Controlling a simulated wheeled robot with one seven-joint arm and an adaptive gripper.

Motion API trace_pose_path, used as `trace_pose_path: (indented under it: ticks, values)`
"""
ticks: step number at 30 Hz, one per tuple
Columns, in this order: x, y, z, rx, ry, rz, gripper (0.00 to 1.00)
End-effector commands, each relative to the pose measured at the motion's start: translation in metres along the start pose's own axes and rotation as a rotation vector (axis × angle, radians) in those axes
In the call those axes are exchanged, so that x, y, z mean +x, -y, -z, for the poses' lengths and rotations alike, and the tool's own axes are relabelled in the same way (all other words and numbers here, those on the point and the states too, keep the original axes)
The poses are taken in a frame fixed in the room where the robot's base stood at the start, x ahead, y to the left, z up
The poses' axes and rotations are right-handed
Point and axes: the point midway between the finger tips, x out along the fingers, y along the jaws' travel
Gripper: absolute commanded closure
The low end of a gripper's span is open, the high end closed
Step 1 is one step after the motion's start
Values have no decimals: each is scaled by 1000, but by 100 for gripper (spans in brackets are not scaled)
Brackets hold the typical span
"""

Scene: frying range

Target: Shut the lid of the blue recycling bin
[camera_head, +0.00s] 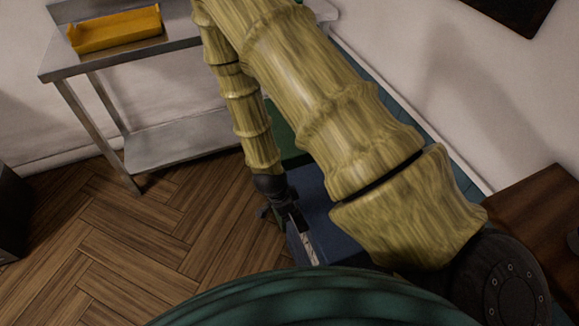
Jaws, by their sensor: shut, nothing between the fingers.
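The blue recycling bin (312,190) stands on the floor right of the picture's middle. My arm crosses in front of it and hides much of it, so I cannot tell how far its lid is open. My gripper (294,222) is dark, points down and is shut and empty. It is at the bin's left side, overlapping the bin's edge in this view. I cannot tell whether it touches the bin. A narrow pale patch (309,246) shows just below the gripper.
A green object (288,143) stands behind the blue bin, partly hidden by my arm. A steel table (85,63) with a yellow tray (115,32) is at the upper left. A brown wooden surface (535,215) is at the right. The wood floor (150,240) at left is clear.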

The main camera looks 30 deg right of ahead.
Motion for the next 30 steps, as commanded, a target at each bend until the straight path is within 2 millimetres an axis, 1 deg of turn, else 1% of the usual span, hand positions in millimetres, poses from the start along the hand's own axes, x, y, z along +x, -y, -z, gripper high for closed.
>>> trace_pose_path:
  ticks: [8,11,14,24,25,26,30]
  values:
    - [0,0,0,0,0,-1,100]
    - [-3,0,0,0,1,-1,100]
    - [-10,0,2,1,1,0,100]
    - [-45,0,13,4,0,0,100]
    - [-41,0,7,1,0,1,100]
    - [-41,0,3,-1,0,1,100]
    - [-48,0,-10,0,-1,2,100]
